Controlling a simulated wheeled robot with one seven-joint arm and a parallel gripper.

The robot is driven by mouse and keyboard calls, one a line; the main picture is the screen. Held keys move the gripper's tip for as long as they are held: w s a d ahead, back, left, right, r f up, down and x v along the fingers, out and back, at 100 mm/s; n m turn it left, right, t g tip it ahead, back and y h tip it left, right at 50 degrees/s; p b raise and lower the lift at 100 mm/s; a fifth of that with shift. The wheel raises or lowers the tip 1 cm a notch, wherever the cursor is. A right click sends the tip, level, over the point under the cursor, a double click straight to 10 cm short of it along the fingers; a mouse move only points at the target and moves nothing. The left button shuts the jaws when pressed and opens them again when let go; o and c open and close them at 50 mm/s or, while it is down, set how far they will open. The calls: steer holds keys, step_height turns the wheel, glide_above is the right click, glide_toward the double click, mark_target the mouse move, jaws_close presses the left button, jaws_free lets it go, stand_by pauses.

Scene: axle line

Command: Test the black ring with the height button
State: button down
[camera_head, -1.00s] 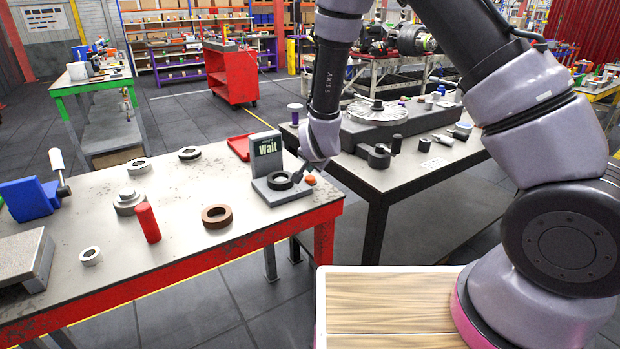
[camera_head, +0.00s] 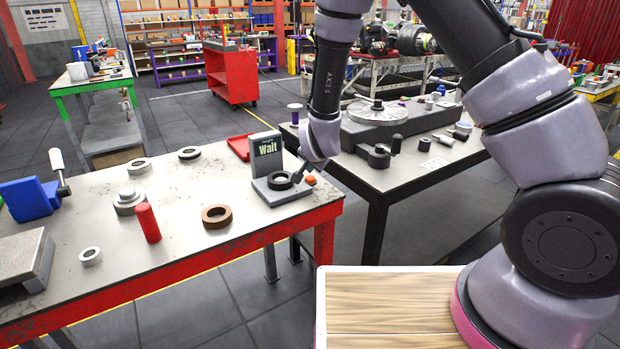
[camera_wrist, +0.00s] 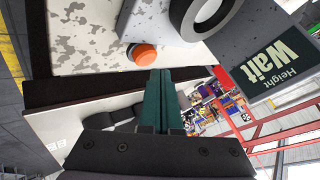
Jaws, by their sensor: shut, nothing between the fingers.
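The black ring (camera_head: 280,180) lies on the grey plate of the height tester (camera_head: 286,193), whose upright screen (camera_head: 267,148) reads "Wait". In the wrist view the ring (camera_wrist: 201,14) shows at the top and the screen (camera_wrist: 283,66) reads "Height Wait". The orange button (camera_head: 310,180) sits at the right of the tester.
A brown ring (camera_head: 217,216), a red cylinder (camera_head: 148,223), a pale ring (camera_head: 90,256) and other rings stand on the red-edged table (camera_head: 190,245). A red tray (camera_head: 239,147) lies behind the tester. A second table with a turntable (camera_head: 377,113) stands at the right.

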mark_target(310, 179)
steer(key=shift+f, duration=0.4)
steer(key=shift+f, duration=0.5)
stand_by(0.6)
steer(key=shift+r, duration=0.9)
steer(key=shift+r, duration=2.5)
